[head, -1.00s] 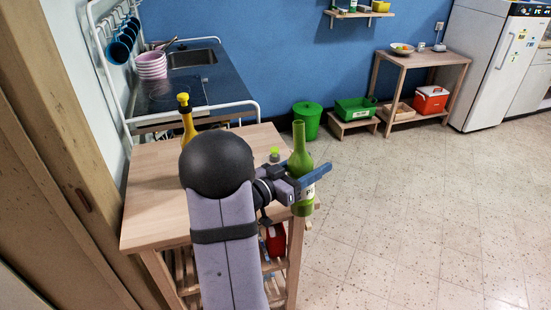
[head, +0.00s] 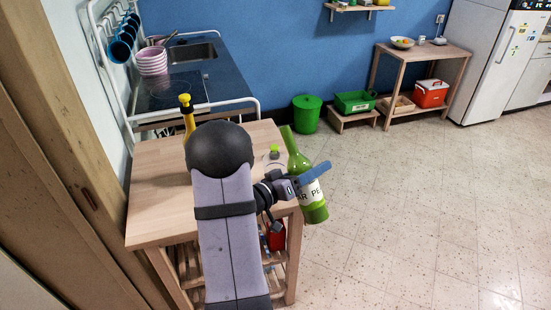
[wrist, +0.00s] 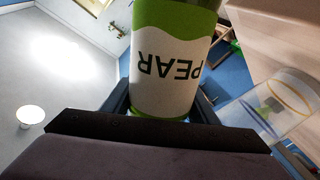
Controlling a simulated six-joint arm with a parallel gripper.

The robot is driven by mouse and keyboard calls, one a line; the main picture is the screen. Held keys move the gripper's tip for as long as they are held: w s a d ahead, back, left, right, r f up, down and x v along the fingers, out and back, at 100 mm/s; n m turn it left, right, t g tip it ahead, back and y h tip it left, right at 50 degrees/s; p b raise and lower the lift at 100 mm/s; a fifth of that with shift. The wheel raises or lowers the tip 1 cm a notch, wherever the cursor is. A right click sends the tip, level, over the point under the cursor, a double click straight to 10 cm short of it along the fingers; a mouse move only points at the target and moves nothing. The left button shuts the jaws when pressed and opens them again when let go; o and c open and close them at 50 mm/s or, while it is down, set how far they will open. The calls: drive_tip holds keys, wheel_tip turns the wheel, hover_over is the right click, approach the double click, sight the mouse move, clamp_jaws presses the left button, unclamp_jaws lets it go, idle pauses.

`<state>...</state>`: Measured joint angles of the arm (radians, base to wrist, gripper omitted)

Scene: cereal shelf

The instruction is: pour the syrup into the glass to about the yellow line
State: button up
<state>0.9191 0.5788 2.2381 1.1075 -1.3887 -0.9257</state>
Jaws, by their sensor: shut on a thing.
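My gripper (head: 303,181) is shut around the body of a green bottle (head: 300,160) with a white label reading PEAR. The bottle hangs over the right edge of the wooden table, tilted with its neck leaning left. In the wrist view the label of the bottle (wrist: 165,75) fills the middle, and its mouth is out of frame. A clear glass (wrist: 290,90) with a yellow ring and a blue ring shows at the right of the wrist view. In the head view the glass (head: 272,165) is faint, left of the bottle. I see no liquid flowing.
The wooden table (head: 155,205) carries a yellow bottle (head: 187,112) with a dark collar at its back and a small green-capped item (head: 274,150) near the glass. My arm hides much of the table. Open floor (head: 420,220) lies to the right.

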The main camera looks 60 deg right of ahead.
drive_tip(key=s+f+n, duration=0.1)
drive_tip(key=s+a+f+n, duration=0.1)
drive_tip(key=n, duration=0.1)
drive_tip(key=shift+n, duration=0.3)
drive_tip(key=shift+s+a+f+n, duration=0.2)
drive_tip(key=shift+s+f+n, duration=0.15)
drive_tip(key=shift+f+n, duration=0.35)
idle(1.8)
drive_tip(key=shift+s+a+r+n+p, duration=0.15)
drive_tip(key=shift+s+r+n+p, duration=0.1)
drive_tip(key=shift+r+n+p, duration=0.5)
idle(1.8)
drive_tip(key=shift+w+n+p, duration=0.3)
drive_tip(key=shift+n+p, duration=0.65)
drive_tip(key=shift+p, duration=0.15)
idle(1.2)
